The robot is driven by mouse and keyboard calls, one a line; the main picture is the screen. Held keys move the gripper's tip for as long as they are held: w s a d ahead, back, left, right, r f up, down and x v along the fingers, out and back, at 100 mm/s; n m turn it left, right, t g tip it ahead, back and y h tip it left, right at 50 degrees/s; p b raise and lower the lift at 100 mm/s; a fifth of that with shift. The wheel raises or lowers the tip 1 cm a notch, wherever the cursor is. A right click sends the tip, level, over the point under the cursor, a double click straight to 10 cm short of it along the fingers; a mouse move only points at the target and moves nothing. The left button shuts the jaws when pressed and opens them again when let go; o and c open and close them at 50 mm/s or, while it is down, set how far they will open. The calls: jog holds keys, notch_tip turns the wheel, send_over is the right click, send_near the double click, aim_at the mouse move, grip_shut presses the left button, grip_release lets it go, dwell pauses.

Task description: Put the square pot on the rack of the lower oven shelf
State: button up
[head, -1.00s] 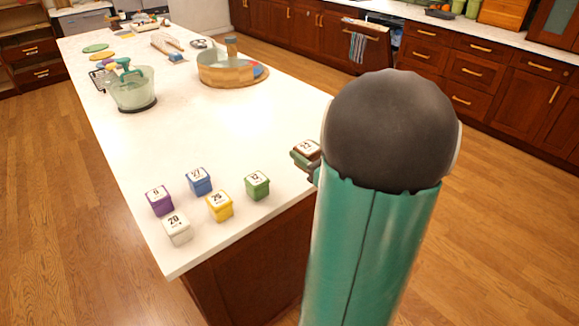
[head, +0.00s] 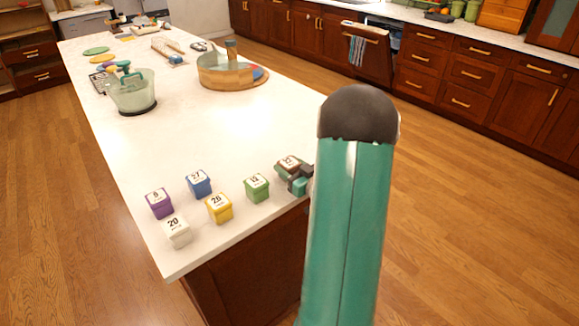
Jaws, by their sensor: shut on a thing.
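My gripper (head: 299,181) shows in part at the near right edge of the white counter, beside my teal arm, which hides the rest of it. It is shut on a small brown block (head: 289,162) with a white numbered label on top. The brown block is right of a green numbered block (head: 256,188). I cannot tell whether it touches the counter or is held just above it. I cannot make out a square pot, an oven or an oven rack in this view.
Yellow (head: 219,208), blue (head: 199,183), purple (head: 158,203) and white (head: 176,231) numbered blocks stand at the counter's (head: 215,135) near end. Wood floor (head: 470,200) is clear at right.

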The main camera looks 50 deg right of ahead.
jog(key=shift+f, duration=0.1)
jog(key=shift+f, duration=0.1)
jog(key=o, duration=1.1)
jog(key=shift+s, duration=0.1)
